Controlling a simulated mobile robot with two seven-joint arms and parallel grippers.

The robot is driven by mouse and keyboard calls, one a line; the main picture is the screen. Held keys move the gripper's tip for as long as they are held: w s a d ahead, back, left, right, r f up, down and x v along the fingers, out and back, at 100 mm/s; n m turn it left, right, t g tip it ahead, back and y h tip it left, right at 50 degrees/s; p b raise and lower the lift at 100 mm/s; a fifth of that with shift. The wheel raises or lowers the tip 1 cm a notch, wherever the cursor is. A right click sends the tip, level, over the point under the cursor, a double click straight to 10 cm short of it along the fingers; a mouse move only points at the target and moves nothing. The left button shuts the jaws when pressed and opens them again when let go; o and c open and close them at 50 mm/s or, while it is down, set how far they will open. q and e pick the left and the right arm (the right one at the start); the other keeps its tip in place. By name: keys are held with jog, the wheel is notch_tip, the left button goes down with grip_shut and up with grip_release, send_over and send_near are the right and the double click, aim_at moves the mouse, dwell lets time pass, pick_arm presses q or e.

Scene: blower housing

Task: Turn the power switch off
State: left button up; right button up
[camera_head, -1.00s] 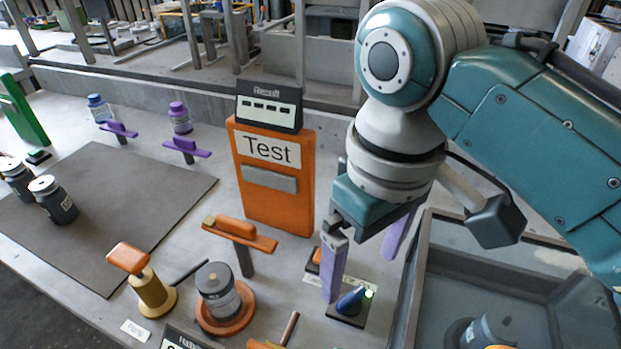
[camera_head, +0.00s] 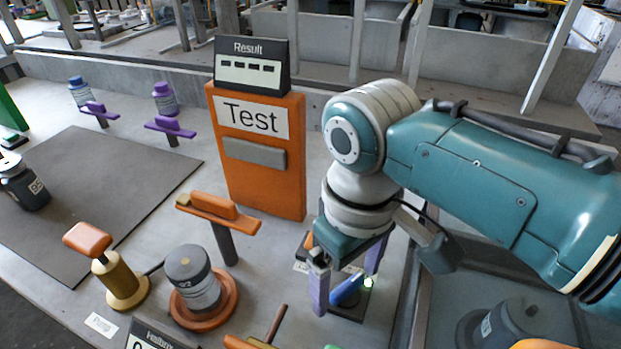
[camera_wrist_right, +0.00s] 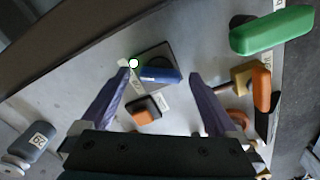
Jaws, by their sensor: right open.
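A blue switch lever (camera_head: 347,290) sits on a dark square base (camera_head: 350,311), with a small lit lamp (camera_head: 368,282) beside it. The blue lever (camera_wrist_right: 160,75) also shows in the right wrist view, with the lamp (camera_wrist_right: 133,63) at its left end. My right gripper (camera_head: 345,281) is open, pointing down, with one purple finger on each side of the lever. In the wrist view, the lever lies between the fingertips; contact cannot be made out. A small orange switch (camera_wrist_right: 145,108) sits nearer the wrist. Label text is too small to read. My left gripper is out of view.
An orange Test unit (camera_head: 262,185) with a Result display (camera_head: 250,72) stands behind and left. A jar on an orange base (camera_head: 200,290) and an orange-topped brass post (camera_head: 115,275) stand left. A grey tray (camera_head: 405,320) lies right. The dark mat (camera_head: 90,190) has free room.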

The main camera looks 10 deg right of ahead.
jog(key=c, duration=1.4)
jog(key=shift+r, duration=0.1)
jog(key=shift+n+p, duration=0.7)
jog(key=shift+n, duration=0.4)
jog(key=n+p, duration=0.1)
jog(key=n, duration=0.1)
jog(key=shift+n, duration=0.3)
jog(key=n, duration=0.3)
jog(key=shift+n+p, duration=0.3)
jog(key=shift+p, duration=0.05)
jog(key=shift+n, duration=1.7)
